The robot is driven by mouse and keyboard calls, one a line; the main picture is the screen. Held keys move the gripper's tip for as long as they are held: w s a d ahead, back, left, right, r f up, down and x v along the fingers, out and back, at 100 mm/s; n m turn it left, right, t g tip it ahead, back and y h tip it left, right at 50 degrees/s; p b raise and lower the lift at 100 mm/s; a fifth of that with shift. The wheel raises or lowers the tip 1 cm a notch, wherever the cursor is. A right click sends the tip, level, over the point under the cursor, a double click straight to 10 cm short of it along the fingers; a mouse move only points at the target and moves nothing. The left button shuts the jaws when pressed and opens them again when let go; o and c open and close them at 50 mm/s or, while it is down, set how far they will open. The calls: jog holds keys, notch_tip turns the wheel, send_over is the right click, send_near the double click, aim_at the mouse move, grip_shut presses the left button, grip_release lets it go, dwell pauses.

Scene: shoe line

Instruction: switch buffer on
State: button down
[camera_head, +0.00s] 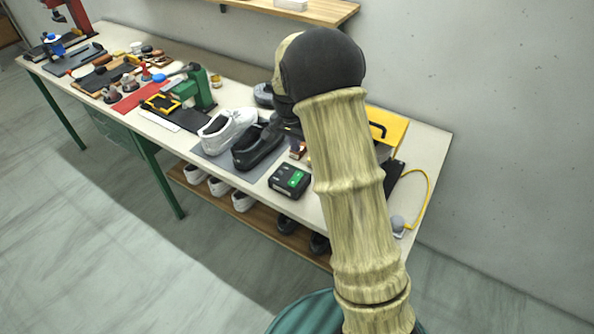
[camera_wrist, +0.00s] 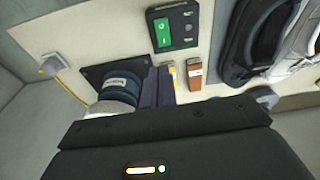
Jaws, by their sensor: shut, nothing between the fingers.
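A black switch box (camera_head: 290,181) with a green rocker sits near the table's front edge. In the wrist view the switch box (camera_wrist: 184,14) is at the top, and its green rocker (camera_wrist: 162,33) bears white marks; I cannot tell which way it is set. My gripper's two fingers (camera_wrist: 159,69) are shut and empty, apart from the box and below it in the wrist view. My arm hides the gripper in the head view. A dark blue drum with a pale label (camera_wrist: 118,86) stands on a black plate, left of the fingers; I cannot tell if it is the buffer.
A white shoe (camera_head: 227,128) and a black shoe (camera_head: 257,146) lie on a grey mat left of the box. A small brown item (camera_wrist: 194,73) is right of the fingers. A yellow box (camera_head: 388,126) stands behind my arm. A yellow cable (camera_head: 427,190) runs to a grey plug (camera_head: 397,223).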

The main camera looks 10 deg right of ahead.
aim_at(298, 175)
jog(key=shift+w+a+f, duration=0.1)
jog(key=shift+w+f, duration=0.2)
jog(key=shift+w, duration=0.3)
jog(key=f+p, duration=0.1)
jog(key=f, duration=0.3)
jog(key=w+d+f+p, duration=0.1)
jog(key=f+p, duration=0.1)
jog(key=f, duration=0.3)
jog(key=f+p, duration=0.2)
jog(key=f, duration=0.3)
jog(key=shift+w+d, duration=0.25)
jog(key=shift+d, duration=0.05)
